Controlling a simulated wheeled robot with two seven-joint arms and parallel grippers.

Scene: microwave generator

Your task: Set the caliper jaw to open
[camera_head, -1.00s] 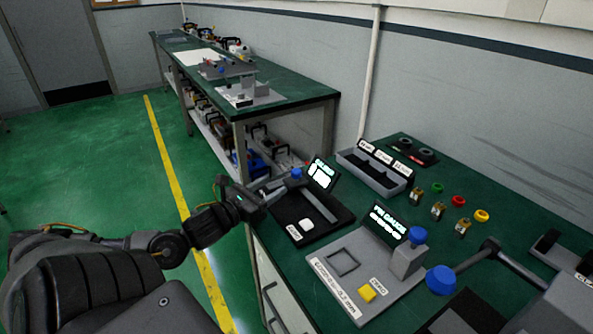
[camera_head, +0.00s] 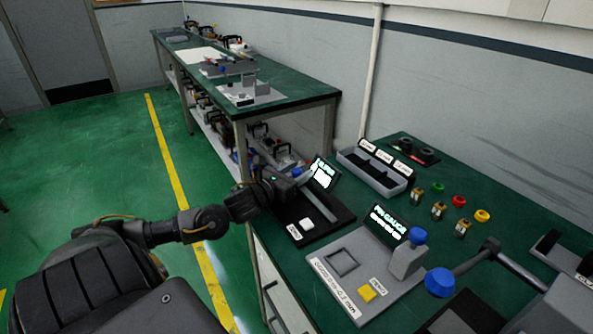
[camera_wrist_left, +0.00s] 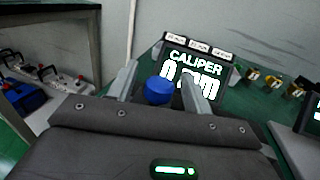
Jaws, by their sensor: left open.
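The caliper station is a dark base (camera_head: 328,213) with a white button (camera_head: 306,224), a lit display (camera_head: 322,174) and a blue knob (camera_head: 297,172). In the left wrist view its display (camera_wrist_left: 193,75) reads CALIPER with a number partly hidden. My left gripper (camera_head: 305,182) is over the station, close to the blue knob. In the left wrist view the knob (camera_wrist_left: 159,91) sits between the two open fingers of the gripper (camera_wrist_left: 160,85); I cannot tell whether they touch it. The caliper jaw is mostly hidden by my gripper. My right gripper is not in view.
A gauge station (camera_head: 345,297) with a yellow button (camera_head: 367,292) and blue knob (camera_head: 418,235) stands to the right. A grey divided tray (camera_head: 372,176) lies behind, with small coloured parts (camera_head: 457,201) beside it. A lever with a blue ball (camera_head: 440,281) is at the front right.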

